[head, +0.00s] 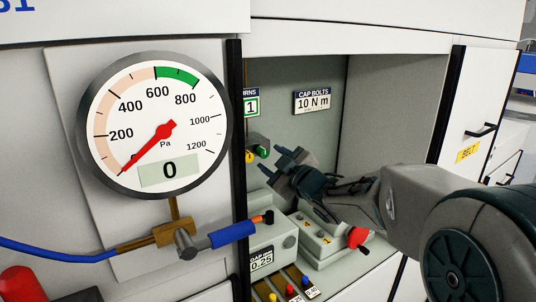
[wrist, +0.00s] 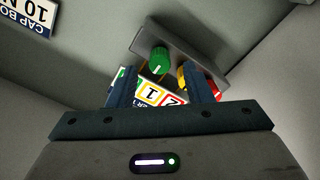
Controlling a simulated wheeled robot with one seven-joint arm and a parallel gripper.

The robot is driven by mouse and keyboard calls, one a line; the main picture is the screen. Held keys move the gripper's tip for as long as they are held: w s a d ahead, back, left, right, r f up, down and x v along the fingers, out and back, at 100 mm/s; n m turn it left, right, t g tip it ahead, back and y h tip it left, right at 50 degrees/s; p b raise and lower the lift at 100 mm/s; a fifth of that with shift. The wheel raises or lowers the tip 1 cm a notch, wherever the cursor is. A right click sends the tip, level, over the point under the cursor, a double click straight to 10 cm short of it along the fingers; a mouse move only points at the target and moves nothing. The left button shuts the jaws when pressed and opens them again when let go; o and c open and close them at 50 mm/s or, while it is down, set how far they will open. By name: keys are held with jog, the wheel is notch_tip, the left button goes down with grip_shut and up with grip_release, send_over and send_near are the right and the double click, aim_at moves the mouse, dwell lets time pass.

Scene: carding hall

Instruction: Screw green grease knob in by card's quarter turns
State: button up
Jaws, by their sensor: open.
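The green grease knob (wrist: 160,61) is a ribbed round knob with a white mark line, on a grey block (wrist: 190,50) in the wrist view. In the head view the green knob (head: 262,151) shows small on the recess's back wall. My gripper (wrist: 164,82) is open and empty, its two fingers spread. The knob appears beyond the fingertips, nearer the left finger, and apart from them. In the head view my gripper (head: 272,161) points at the knob block. The turns card (wrist: 160,93) shows coloured number boxes, partly hidden by my gripper; in the head view the card (head: 250,104) shows a green-framed 1.
A yellow knob (wrist: 183,78) and a red knob (wrist: 210,87) sit beside the green one. A cap-bolts sign (head: 312,101) hangs on the recess wall. Below are a grey box (head: 325,236) and a red-handled part (head: 357,237). A pressure gauge (head: 155,120) reads 0 at left.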

aim_at(264, 153)
jog(key=shift+x, duration=1.45)
jog(key=c, duration=1)
jog(key=shift+m+p, duration=0.3)
jog(key=m+p, duration=0.1)
jog(key=m, duration=0.2)
jog(key=shift+m, duration=0.3)
jog(key=m+p, duration=0.2)
jog(key=m, duration=0.2)
jog(key=shift+m, duration=0.3)
jog(key=m+p, duration=0.2)
jog(key=m, duration=0.2)
jog(key=shift+m+p, duration=1.1)
jog(key=shift+m, duration=1.4)
